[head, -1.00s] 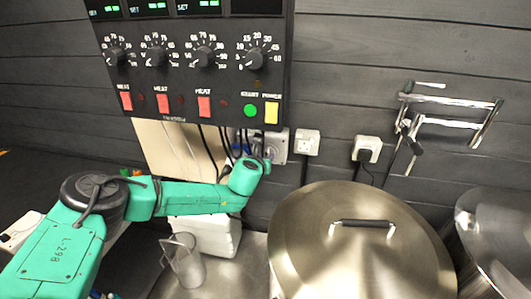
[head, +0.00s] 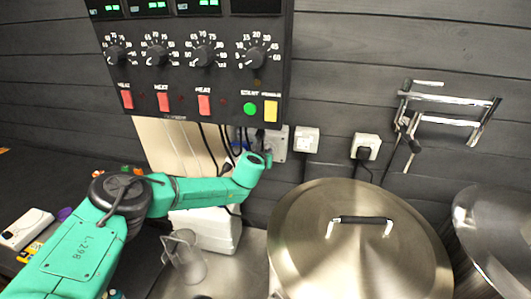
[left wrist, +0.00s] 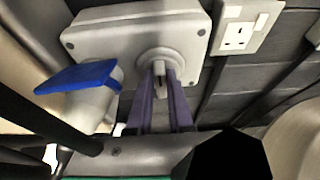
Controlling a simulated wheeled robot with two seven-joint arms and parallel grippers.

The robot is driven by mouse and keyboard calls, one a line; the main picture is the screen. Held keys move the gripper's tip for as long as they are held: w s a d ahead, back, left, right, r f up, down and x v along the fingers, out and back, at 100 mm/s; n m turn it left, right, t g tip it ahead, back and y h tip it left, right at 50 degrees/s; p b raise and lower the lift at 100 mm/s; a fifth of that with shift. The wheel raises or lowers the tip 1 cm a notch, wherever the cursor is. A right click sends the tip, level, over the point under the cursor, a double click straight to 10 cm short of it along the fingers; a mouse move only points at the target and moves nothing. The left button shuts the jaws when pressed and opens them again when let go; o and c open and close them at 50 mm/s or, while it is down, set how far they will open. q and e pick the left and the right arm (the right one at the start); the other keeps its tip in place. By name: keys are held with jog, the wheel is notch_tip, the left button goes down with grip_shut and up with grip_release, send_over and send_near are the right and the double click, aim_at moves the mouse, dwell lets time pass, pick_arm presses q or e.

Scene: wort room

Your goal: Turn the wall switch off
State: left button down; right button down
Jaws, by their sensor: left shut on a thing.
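The wall switch is a light grey box with a round rotary boss on its front (left wrist: 133,27). It fills the upper middle of the left wrist view. In the head view its plate (head: 280,146) shows on the dark wall, partly behind my left wrist. My left gripper (left wrist: 161,80) has its two purple fingers closed on the narrow handle of the switch (left wrist: 158,68). The handle is mostly hidden between the fingers, so its exact angle is hard to tell. My right gripper is not in view.
A white socket (left wrist: 243,27) is right of the switch. The control panel (head: 190,80) hangs above. A large lidded pot (head: 355,245) and a clear jug (head: 185,258) stand below.

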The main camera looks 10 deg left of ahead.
pick_arm(q)
jog(key=shift+a, duration=0.1)
jog(key=shift+a+f+n+t+h+b, duration=0.5)
jog(key=shift+n+h+b, duration=0.65)
jog(key=shift+n+b, duration=1.25)
jog(key=shift+a+f+n+t+h+b, duration=0.15)
jog(key=shift+f+n+t+h+b, duration=0.3)
jog(key=shift+n+h+b, duration=1.25)
jog(key=shift+a+f+n+t+h+b, duration=0.3)
jog(key=shift+n+t+h+b, duration=0.3)
jog(key=shift+n+b, duration=2.4)
jog(key=shift+m+b, duration=0.3)
jog(key=shift+b, duration=0.05)
jog(key=c, duration=0.8)
grip_release()
jog(key=shift+a, duration=0.1)
jog(key=shift+r, duration=0.15)
jog(key=shift+s, duration=0.15)
